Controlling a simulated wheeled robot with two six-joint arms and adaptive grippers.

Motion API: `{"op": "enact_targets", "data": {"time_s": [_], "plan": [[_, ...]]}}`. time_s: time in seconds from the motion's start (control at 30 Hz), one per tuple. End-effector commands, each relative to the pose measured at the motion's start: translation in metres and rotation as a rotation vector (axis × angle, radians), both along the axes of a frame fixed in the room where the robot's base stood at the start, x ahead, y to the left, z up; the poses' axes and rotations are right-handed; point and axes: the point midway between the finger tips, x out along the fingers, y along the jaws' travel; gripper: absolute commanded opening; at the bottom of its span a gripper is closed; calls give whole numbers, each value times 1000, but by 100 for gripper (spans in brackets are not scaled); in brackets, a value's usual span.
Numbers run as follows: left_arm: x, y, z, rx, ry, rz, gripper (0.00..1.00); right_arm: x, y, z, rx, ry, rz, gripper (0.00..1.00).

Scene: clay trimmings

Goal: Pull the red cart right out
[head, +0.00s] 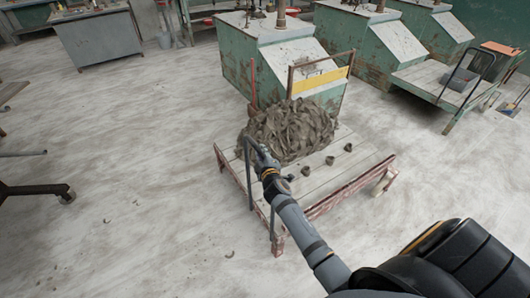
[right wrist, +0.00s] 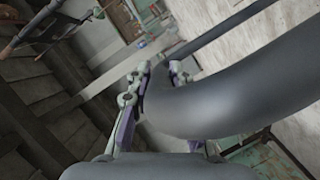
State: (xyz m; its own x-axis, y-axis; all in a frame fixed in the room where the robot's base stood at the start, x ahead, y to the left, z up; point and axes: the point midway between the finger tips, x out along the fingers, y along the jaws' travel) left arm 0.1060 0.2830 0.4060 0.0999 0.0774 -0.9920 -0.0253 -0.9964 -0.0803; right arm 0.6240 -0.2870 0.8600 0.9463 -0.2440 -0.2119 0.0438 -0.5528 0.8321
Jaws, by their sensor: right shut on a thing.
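The red cart (head: 350,188) is a flat platform with pale boards and a worn red frame. It stands mid-floor in the head view, before a green bin. A heap of grey-brown clay trimmings (head: 290,128) covers its far part, with a few small lumps on the near boards. A grey tube handle (head: 249,180) rises at its left end. My right gripper (head: 257,152) is shut on this handle; in the right wrist view its fingers (right wrist: 155,92) straddle the thick grey tube (right wrist: 230,92). The left gripper is not in view.
Green bins (head: 285,55) stand close behind the cart. A frame with a yellow panel (head: 320,80) stands at the heap's far side. Another flat cart (head: 432,83) is at the right. A grey cabinet (head: 100,40) is far left.

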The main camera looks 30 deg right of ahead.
Motion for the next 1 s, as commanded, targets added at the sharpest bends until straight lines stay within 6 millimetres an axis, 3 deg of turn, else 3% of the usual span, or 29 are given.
{"op": "enact_targets", "data": {"time_s": [0.63,0.67,0.8,1.0], "plan": [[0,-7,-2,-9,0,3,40,-2,7,-4,1,8,-3,0],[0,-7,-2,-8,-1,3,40,-2,7,-4,1,8,-3,24],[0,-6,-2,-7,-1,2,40,-1,7,-2,1,5,-3,43],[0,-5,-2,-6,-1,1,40,-1,7,-1,0,2,-2,43]]}}
